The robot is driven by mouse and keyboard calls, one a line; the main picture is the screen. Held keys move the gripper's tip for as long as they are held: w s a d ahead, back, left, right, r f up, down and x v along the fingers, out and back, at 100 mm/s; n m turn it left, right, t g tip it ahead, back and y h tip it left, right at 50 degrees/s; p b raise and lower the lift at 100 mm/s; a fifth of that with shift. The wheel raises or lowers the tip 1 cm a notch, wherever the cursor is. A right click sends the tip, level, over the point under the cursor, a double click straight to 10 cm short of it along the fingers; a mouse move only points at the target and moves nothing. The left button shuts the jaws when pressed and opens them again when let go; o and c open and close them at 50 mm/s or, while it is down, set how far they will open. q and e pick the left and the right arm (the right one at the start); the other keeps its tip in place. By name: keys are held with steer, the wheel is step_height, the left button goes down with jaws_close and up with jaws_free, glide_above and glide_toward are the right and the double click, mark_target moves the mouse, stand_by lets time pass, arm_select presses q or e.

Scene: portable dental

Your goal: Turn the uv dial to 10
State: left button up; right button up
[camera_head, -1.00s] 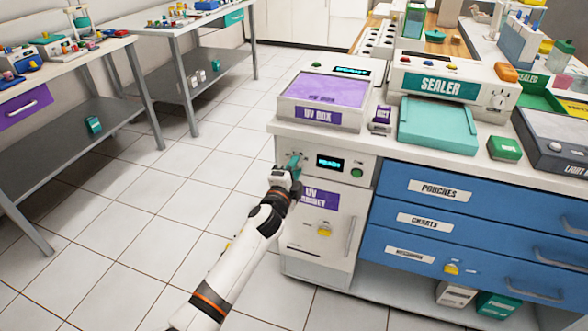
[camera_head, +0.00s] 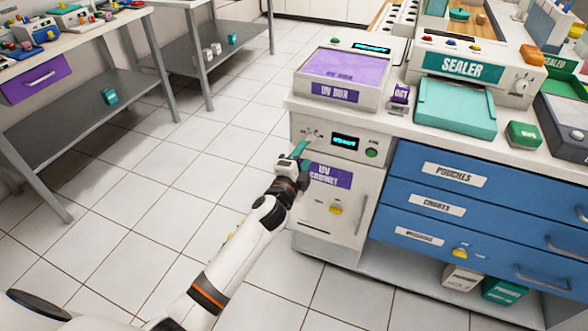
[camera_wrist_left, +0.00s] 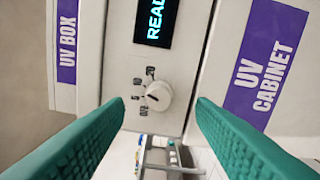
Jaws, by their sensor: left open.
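The UV dial, a round white knob (camera_wrist_left: 157,96), shows in the left wrist view with small dark marks around one side. It is on the front panel of the white UV cabinet (camera_head: 372,190), beside the lit READY display (camera_head: 344,142). My left gripper (camera_head: 302,148) is in front of this panel and hides much of the dial in the head view. In the left wrist view its green fingers (camera_wrist_left: 160,112) are spread wide, with the dial between and beyond them, apart from both. My right gripper is not in view.
A purple-lidded UV box (camera_head: 345,70) stands on the counter above the cabinet. A green button (camera_head: 371,153) is right of the display. Blue drawers (camera_head: 440,205) adjoin on the right. The tiled floor to the left is clear.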

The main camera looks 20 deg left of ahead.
arm_select(q)
steer(key=s, duration=0.7)
steer(key=shift+s+a, duration=0.15)
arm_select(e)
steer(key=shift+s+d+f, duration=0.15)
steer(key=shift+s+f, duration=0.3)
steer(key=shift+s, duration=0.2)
